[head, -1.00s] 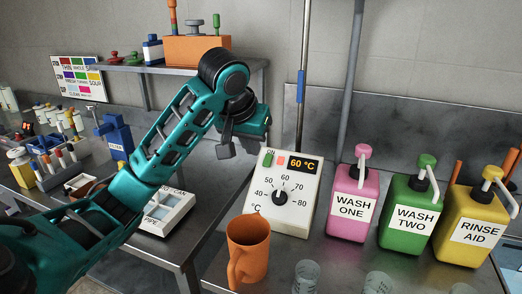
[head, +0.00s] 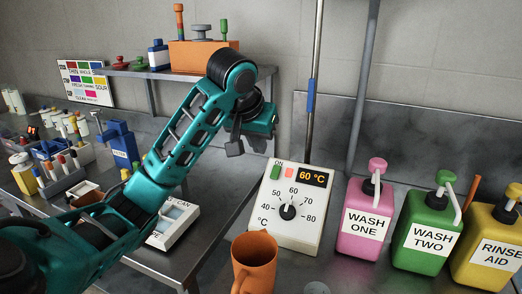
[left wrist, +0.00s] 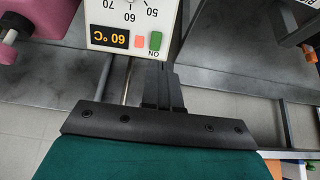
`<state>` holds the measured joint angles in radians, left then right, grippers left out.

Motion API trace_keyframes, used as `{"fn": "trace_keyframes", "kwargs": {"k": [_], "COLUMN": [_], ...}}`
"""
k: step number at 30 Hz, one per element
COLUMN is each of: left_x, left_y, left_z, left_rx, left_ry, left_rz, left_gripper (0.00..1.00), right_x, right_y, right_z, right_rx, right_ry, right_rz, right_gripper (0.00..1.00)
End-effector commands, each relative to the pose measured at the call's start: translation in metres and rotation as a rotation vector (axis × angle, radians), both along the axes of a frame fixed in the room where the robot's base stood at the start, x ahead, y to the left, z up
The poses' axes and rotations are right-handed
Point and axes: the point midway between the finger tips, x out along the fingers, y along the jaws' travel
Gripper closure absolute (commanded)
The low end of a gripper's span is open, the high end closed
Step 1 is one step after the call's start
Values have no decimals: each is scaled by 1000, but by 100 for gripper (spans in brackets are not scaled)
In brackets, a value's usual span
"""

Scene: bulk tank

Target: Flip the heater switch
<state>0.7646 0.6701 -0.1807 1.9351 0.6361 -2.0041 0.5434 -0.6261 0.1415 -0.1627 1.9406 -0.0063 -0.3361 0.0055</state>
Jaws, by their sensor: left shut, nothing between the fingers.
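The heater control box (head: 307,235) is white, with a black dial (head: 287,212) marked 40 to 80 and a display (head: 314,177) reading 60 °C. Beside the display sit a green switch (head: 276,172) by the word ON and a red piece (head: 290,173). My left gripper (head: 235,148) is shut and empty, to the left of the box and apart from it. In the left wrist view the shut fingers (left wrist: 162,88) point toward the box edge, close in the picture to the green switch (left wrist: 155,41). My right gripper is not in view.
An orange mug (head: 255,262) stands in front of the box. Pink (head: 363,220), green (head: 425,233) and yellow (head: 488,245) pump bottles stand to its right. A vertical pipe with a blue sleeve (head: 311,98) rises behind it. A shelf with an orange block (head: 202,57) is behind my arm.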

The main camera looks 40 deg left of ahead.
Motion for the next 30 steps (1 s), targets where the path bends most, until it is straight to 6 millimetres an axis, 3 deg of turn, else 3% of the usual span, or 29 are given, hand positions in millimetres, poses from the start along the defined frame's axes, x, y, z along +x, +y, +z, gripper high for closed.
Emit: {"fn": "trace_keyframes", "kwargs": {"k": [18,30], "left_x": [53,63], "left_y": [13,16], "left_z": [-96,-112], "left_rx": [-1,0], "left_ry": [10,6], "left_rz": [3,2], "left_gripper": [100,100], "right_x": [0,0], "right_y": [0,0], "right_z": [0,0], "right_rx": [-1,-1], "right_ry": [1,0], "right_rz": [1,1], "right_gripper": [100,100]}}
